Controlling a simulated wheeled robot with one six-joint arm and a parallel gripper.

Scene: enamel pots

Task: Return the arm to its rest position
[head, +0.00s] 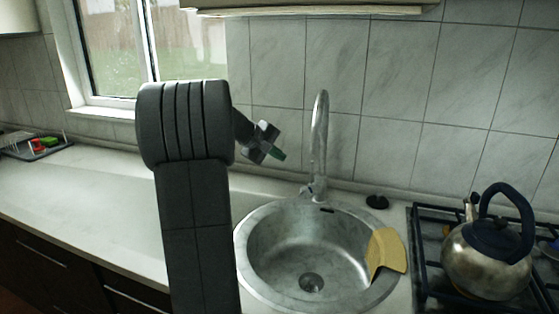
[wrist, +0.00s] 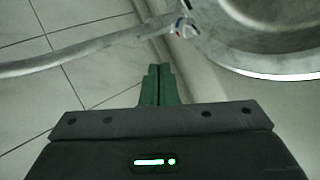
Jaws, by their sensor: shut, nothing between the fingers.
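A round metal sink (head: 257,284) with a tall faucet (head: 319,140) lies right of my arm. A yellow cloth-like piece (head: 388,252) hangs over its rim. A kettle (head: 487,258) stands on the stove (head: 424,240). The counter (head: 80,195) at left is mostly clear.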

